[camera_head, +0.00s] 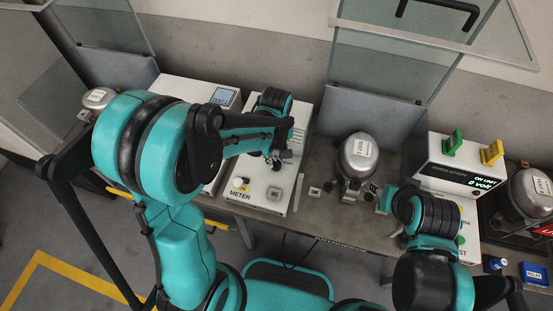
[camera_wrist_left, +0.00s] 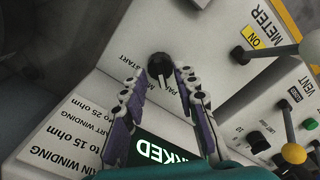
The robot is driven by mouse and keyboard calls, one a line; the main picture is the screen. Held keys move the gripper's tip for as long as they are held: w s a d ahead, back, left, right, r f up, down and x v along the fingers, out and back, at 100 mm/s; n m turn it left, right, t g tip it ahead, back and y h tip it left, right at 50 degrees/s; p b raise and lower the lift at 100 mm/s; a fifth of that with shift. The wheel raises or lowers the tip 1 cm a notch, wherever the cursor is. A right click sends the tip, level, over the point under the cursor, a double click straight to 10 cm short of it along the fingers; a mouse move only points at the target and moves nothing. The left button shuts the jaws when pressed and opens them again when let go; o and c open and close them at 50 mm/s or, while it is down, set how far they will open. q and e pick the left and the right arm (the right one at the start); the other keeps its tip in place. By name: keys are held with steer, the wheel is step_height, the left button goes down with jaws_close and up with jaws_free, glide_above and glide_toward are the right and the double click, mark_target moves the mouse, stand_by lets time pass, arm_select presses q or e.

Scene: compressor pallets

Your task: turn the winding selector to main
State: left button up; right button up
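The winding selector is a black knob (camera_wrist_left: 159,66) with a pale pointer mark, on the white meter box (camera_head: 242,178). In the left wrist view it lies just beyond and between the fingertips of my left gripper (camera_wrist_left: 162,82), which is open and empty; contact is not clear. "START" and partly hidden "PA" and "MA" lettering surround the knob. The pointer mark faces the gripper, near the "PA" lettering. In the head view my left gripper (camera_head: 278,158) is over the meter box and hides the knob. My right gripper (camera_head: 385,199) is beside the TEST 2 compressor (camera_head: 358,157); its fingers are unclear.
A green display ending in "KED" (camera_wrist_left: 160,150) is partly behind my left fingers. Ball-topped levers, including a yellow one (camera_wrist_left: 292,153), stand to the right in the wrist view. The insulation tester (camera_head: 447,168) and another compressor (camera_head: 530,192) stand at right on the bench.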

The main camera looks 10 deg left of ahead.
arm_select(q)
steer(key=shift+f, duration=0.3)
jaws_close()
